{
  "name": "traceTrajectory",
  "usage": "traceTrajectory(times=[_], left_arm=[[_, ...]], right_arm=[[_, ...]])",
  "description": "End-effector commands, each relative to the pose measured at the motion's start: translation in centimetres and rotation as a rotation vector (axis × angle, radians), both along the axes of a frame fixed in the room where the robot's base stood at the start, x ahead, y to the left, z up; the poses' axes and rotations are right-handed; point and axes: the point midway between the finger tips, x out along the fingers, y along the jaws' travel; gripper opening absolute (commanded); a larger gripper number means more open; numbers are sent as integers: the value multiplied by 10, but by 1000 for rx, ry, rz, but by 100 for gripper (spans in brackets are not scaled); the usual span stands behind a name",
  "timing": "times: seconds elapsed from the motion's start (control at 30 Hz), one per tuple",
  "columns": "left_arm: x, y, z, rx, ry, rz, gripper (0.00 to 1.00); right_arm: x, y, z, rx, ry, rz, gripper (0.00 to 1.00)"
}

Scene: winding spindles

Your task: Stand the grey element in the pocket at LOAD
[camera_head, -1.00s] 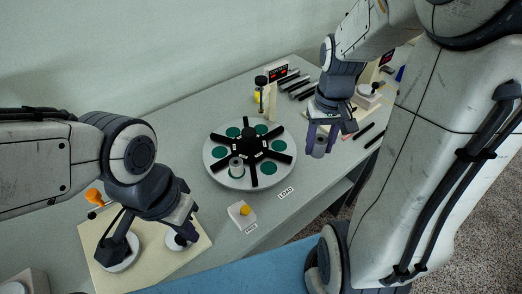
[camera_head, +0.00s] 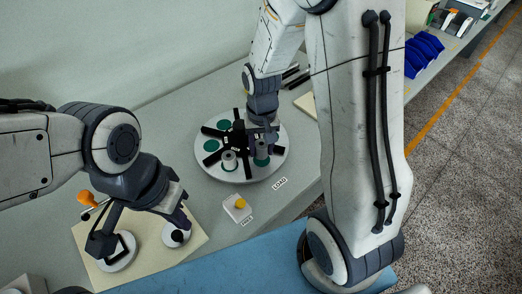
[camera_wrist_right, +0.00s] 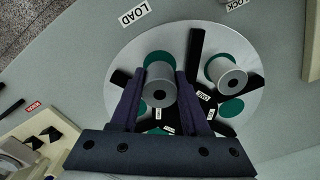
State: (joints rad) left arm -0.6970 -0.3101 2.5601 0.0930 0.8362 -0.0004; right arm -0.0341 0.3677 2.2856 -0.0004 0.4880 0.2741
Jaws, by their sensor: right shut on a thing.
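The grey element (camera_wrist_right: 160,86) is a grey cylinder with a dark centre hole, held between the fingers of my right gripper (camera_wrist_right: 158,100). In the head view my right gripper (camera_head: 262,138) holds it over the dial's right side, near the LOAD label (camera_head: 280,183). That label also shows in the wrist view (camera_wrist_right: 133,13). Green pocket surface shows around the element; I cannot tell if it touches down. The round dial (camera_head: 272,168) has green pockets between black arms. A second grey cylinder (camera_head: 229,160) stands in a neighbouring pocket. My left gripper (camera_head: 140,235) is open.
A white box with a yellow button (camera_head: 238,207) stands in front of the dial. A cream board (camera_head: 192,243) with white discs (camera_head: 175,235) lies under my left gripper. Black bars (camera_head: 293,75) lie behind the dial. Blue bins (camera_head: 425,52) stand far right.

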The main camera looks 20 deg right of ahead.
Motion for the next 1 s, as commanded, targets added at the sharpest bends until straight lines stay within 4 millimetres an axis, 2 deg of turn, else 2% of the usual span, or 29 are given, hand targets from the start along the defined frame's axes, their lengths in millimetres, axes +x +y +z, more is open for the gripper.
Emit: traceTrajectory(times=[0.13, 0.53, 0.57, 0.6, 0.87, 1.0], left_arm=[[0, 0, 1, 0, 0, 0, 0], [0, 0, -2, 0, 0, 0, 0], [0, 0, -2, 0, 0, 0, 0], [0, 0, -1, 0, 0, 0, 0], [0, 0, -1, 0, 0, 0, 0], [0, 0, 2, 0, 0, 0, 0]], right_arm=[[0, 0, -17, 0, 2, 0, 0], [0, 0, -23, 0, 0, 1, 0], [0, 0, -23, 0, 0, 1, 50], [0, 0, -22, 0, 0, 1, 58], [0, 0, -22, 0, 0, 1, 58], [1, 0, -14, 0, -3, 1, 58]])
